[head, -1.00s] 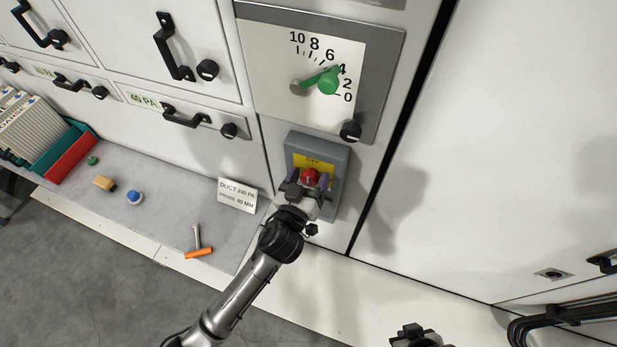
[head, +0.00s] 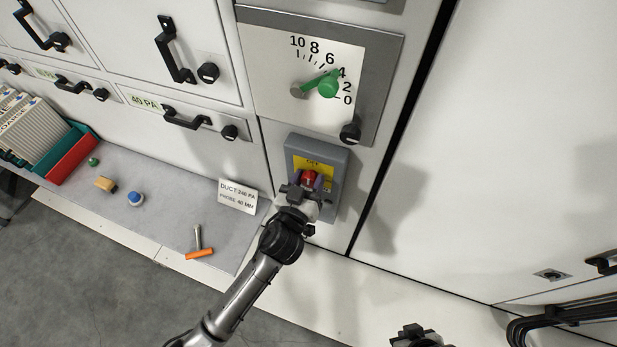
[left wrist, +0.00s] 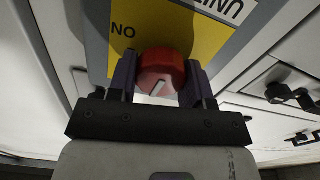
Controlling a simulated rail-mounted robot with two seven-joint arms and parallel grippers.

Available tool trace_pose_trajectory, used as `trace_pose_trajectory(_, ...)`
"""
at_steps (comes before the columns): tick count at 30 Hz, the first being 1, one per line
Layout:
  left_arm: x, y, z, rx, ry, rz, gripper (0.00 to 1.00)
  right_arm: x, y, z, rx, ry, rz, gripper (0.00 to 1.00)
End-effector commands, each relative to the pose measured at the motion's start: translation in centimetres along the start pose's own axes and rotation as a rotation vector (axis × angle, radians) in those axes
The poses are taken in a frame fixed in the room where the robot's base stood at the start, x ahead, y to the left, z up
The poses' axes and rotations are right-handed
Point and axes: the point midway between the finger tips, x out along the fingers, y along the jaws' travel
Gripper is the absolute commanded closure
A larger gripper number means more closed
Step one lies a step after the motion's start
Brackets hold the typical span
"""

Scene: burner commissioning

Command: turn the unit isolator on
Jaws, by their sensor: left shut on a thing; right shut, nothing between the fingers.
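The unit isolator is a grey box (head: 330,158) with a yellow plate and a red rotary knob (head: 311,178) on the cabinet front. My left gripper (head: 307,185) is shut on the red knob. In the left wrist view the fingers (left wrist: 157,85) stand on both sides of the red knob (left wrist: 161,68), whose pale mark is tilted. The yellow plate (left wrist: 185,30) shows upside-down lettering, with "ON" at its left. In the head view the lower plate is partly hidden by the gripper. My right gripper (head: 415,335) is low at the bottom edge, shut and empty.
Above the isolator is a dial plate (head: 270,60) with a green pointer lever (head: 327,86). A grey shelf (head: 160,205) at left holds a white card (head: 237,196), an orange-handled tool (head: 200,253), a blue knob (head: 135,199) and binders. Black cables (head: 560,318) run lower right.

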Motion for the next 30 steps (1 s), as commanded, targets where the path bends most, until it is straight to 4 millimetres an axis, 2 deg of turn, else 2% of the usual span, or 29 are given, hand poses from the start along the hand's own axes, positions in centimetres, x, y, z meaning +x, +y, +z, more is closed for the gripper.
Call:
trace_pose_trajectory(12,0.0,0.2,-0.3,0.356,-0.002,-0.001,0.78,-3.3,0.1,-1.1,0.001,0.0,-0.001,1.0)
trace_pose_trajectory(30,0.0,0.4,-0.1,0.927,0.0,0.0,0.78,-6.1,0.0,-2.0,0.009,0.002,-0.007,1.0)
